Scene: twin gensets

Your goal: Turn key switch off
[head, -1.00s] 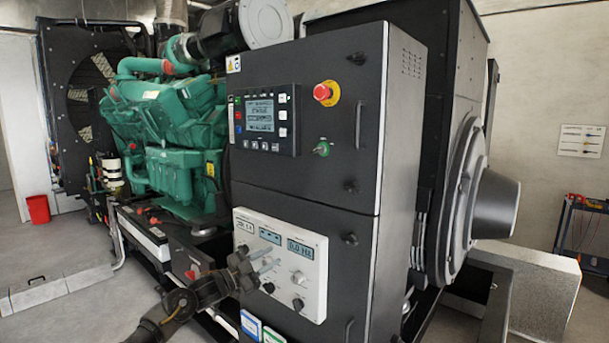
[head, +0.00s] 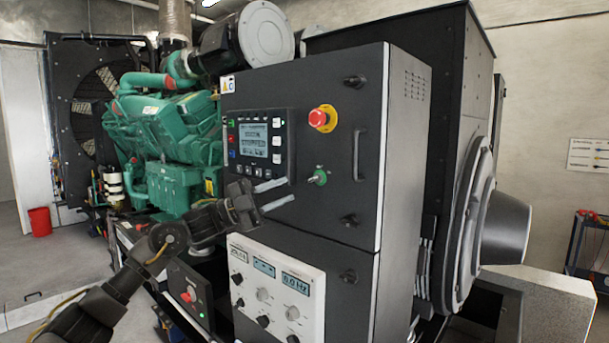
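The key switch (head: 319,177), with a green round base and a small key in it, sits on the upper door of the black control cabinet (head: 330,120), below the red emergency stop button. My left gripper (head: 278,194) is in front of the cabinet, to the left of the key switch and slightly lower. Its two pale fingers are apart with nothing between them, tips pointing right. A gap in the picture remains between the tips and the key; the depth between them is hard to judge. My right gripper is not in view.
The red emergency stop (head: 318,118) on its yellow plate is just above the key. A control screen (head: 260,143) is to the left. A door handle (head: 357,155) and latches stick out to the right. The white lower panel (head: 278,290) with knobs is below.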

